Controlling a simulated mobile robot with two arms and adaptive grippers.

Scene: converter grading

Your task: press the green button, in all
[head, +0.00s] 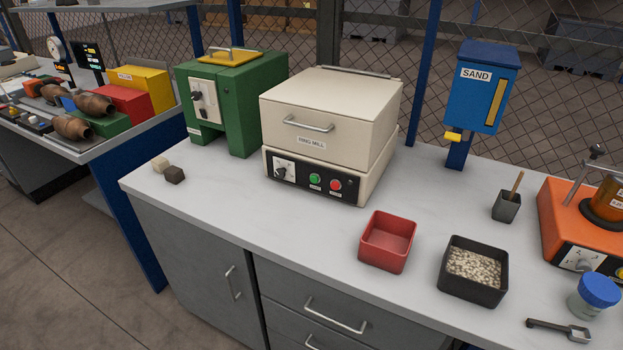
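The green button (315,178) is on the dark front panel of the cream ring mill (331,122). The red button (336,184) sits just to its right, and a dial switch (284,168) is on the left of the same panel. The mill's lid is down, with a handle (309,124) across its front. It stands on the white-topped bench (260,215). Nothing covers the green button. Neither of my grippers is in the head view.
A green machine (234,95) stands left of the mill. A red tray (388,242), a black tray (474,270) of pale pieces and a blue sand dispenser (481,90) are to the right. The bench in front of the panel is clear.

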